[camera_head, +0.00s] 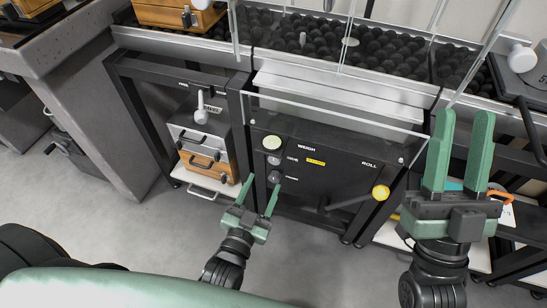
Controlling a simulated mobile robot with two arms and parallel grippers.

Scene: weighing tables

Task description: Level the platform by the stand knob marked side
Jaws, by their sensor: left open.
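A black stand front (320,165) carries the words WEIGH and ROLL and a small yellow label. On its left side are a pale green round button (271,142) and two small grey knobs, an upper one (275,160) and a lower one (275,177). Their small labels are too small to read, so I cannot tell which is marked side. A yellow knob (381,192) sits under ROLL. My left gripper (262,184) is open, its fingertips just below the lower knob in the picture; contact is unclear. My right gripper (463,117) is open and empty at the right.
A clear panel edge (335,110) crosses above the stand front. Behind it are a metal ledge (340,95) and trays of dark balls (395,52). To the left stand a wooden drawer box (207,165) and a white-handled lever (200,112). Grey floor (165,235) is clear at lower left.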

